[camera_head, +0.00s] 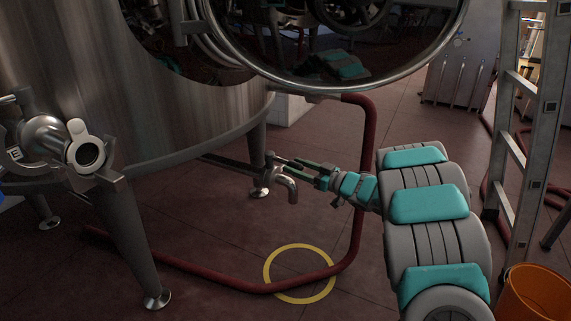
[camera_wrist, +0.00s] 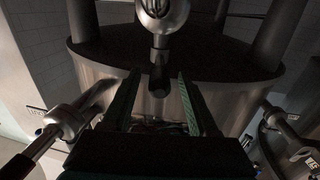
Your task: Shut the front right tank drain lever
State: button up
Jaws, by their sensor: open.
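The steel tank (camera_head: 180,90) fills the left of the head view. Below its rim a metal drain tap (camera_head: 290,187) has a spout that curves down. My gripper (camera_head: 284,162) reaches in from the right, beside the top of this tap. In the wrist view the fingers of my gripper (camera_wrist: 158,100) are apart. A drain lever (camera_wrist: 159,75) with a dark end points in between the fingertips, with a gap on each side. It joins a shiny metal valve body (camera_wrist: 163,14) at the top of that view. In the head view the lever is too small to make out.
A red hose (camera_head: 364,150) bends around the tap, and a yellow ring (camera_head: 300,247) marks the floor. A tank leg (camera_head: 130,235) and a larger valve (camera_head: 85,150) are at left. A ladder (camera_head: 508,140) and an orange bucket (camera_head: 535,295) stand at right.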

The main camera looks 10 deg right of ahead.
aim_at(287, 163)
jog(key=shift+x, duration=1.95)
jog(key=shift+c, duration=0.4)
grip_shut()
